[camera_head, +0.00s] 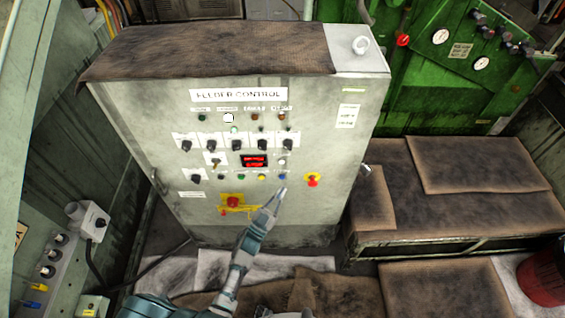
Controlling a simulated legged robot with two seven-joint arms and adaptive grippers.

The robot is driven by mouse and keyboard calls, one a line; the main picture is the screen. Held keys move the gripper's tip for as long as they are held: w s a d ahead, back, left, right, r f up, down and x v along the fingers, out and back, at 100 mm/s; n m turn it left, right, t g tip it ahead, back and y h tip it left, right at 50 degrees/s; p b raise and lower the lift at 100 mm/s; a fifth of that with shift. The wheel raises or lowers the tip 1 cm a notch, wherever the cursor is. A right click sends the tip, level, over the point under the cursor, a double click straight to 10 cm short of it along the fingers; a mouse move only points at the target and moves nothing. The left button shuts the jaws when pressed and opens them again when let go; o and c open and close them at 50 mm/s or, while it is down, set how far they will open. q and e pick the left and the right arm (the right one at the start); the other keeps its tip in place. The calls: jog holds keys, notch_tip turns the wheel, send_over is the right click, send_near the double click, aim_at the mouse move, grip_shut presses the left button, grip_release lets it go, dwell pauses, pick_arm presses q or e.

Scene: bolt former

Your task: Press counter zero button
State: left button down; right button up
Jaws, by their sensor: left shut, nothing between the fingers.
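The grey feeder control cabinet (320,215) stands in the middle, with a red-digit counter display (254,161) on its front. Below the display is a row of small buttons, including a green button (241,177), a yellow button (262,178) and a blue button (282,177). A pale button (282,162) sits right of the display. Their labels are too small to read, so I cannot tell which is counter zero. My left gripper (279,195) is shut and empty, its tip just below the blue button. I cannot tell whether it touches the panel. My right gripper is not in view.
A red emergency knob (312,181) is right of the buttons, and another red knob (234,202) on a yellow plate is left of my gripper. Several black rotary switches sit above the display. A mat-covered bench (465,190) stands at right, with a red bucket (541,280) near it.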

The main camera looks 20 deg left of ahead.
aim_at(282, 162)
pick_arm(q)
jog(key=w+a+b, duration=0.2)
jog(key=w+b, duration=0.2)
jog(key=w, duration=0.4)
jog(key=shift+w+a, duration=0.2)
jog(key=shift+w, duration=0.15)
dwell(1.4)
jog(key=shift+w+a, duration=0.1)
jog(key=shift+w, duration=0.15)
jog(key=shift+w+a, duration=0.15)
jog(key=shift+w, duration=0.25)
dwell(0.6)
jog(key=shift+s, duration=0.1)
jog(key=shift+s+d, duration=0.25)
jog(key=shift+s, duration=0.5)
